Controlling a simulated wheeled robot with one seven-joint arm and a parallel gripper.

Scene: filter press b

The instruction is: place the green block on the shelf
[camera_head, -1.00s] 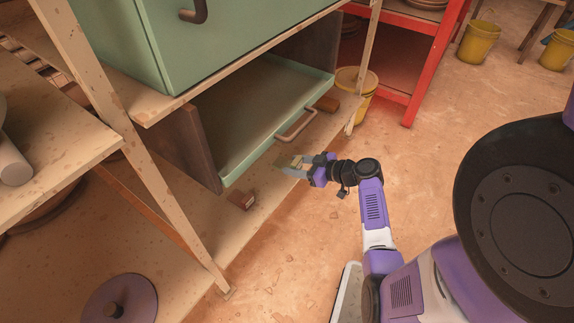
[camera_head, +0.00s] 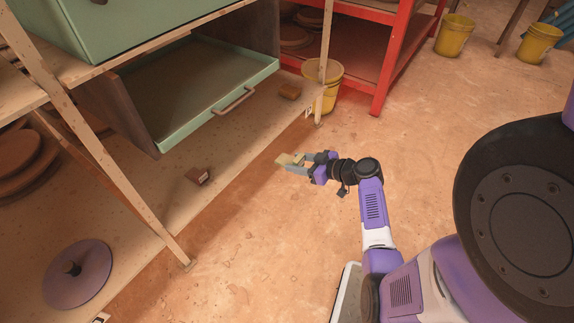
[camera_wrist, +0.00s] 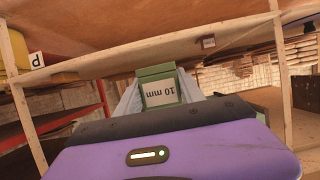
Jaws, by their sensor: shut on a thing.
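My gripper (camera_head: 300,163) is shut on the green block (camera_head: 286,159) and holds it out over the floor, to the right of the wooden shelf (camera_head: 235,150). In the wrist view the green block (camera_wrist: 160,92) sits between the two fingers, with a white label reading "10 mm" facing the camera. The block is apart from the shelf's lower board.
A green drawer (camera_head: 215,108) with a handle stands pulled out above the lower board. Two small brown blocks (camera_head: 198,176) (camera_head: 290,91) and a purple lidded disc (camera_head: 77,273) lie on that board. A yellow bucket (camera_head: 323,88) and a red rack (camera_head: 395,60) stand behind. Open floor lies around my arm.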

